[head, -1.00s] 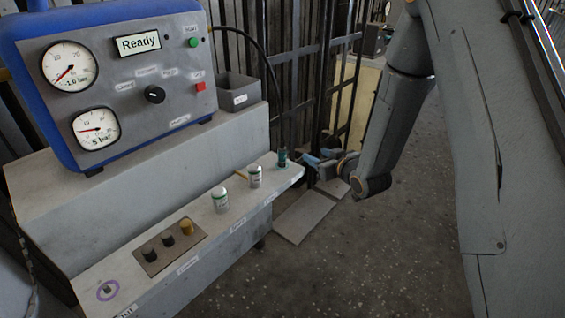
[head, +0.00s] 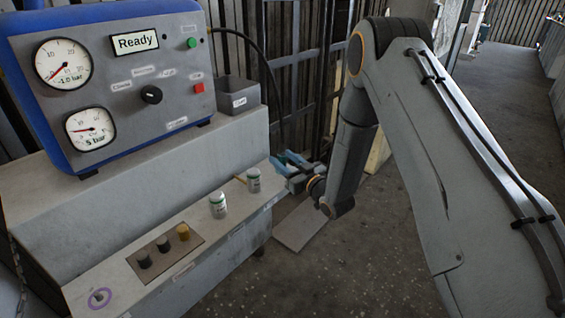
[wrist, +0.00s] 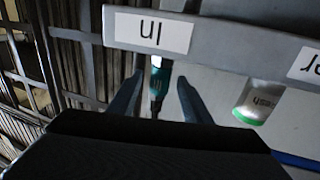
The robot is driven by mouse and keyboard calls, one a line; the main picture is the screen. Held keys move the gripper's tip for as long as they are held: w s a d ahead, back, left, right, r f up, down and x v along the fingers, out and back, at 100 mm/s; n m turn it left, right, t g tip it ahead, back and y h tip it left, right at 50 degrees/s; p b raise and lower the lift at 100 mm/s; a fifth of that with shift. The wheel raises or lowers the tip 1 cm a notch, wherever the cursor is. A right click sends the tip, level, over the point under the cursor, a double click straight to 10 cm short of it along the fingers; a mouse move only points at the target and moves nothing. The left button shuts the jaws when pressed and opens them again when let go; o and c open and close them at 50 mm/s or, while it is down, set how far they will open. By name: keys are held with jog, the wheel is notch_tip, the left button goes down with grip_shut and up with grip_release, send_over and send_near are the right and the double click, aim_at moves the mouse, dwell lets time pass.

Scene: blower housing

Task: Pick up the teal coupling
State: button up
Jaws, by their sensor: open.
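My gripper (wrist: 160,77) is open, with one blue finger on each side of the coupling. Gaps show between the coupling and both fingers. In the head view my gripper (head: 283,160) is at the far right end of the pale ledge (head: 125,282). I cannot make out the coupling there; the gripper appears to cover its place.
A green-ended jar (wrist: 257,102) is right of my fingers in the wrist view. A plate with three knobs (head: 166,248) and a grey bin (head: 238,95) are nearby. Bars stand behind.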

aim_at(283, 145)
jog(key=shift+w+a, duration=0.3)
jog(key=shift+w, duration=0.1)
grip_shut()
notch_tip(283, 145, up, 10)
jog(key=shift+r+p, duration=0.1)
jog(key=shift+p, duration=0.35)
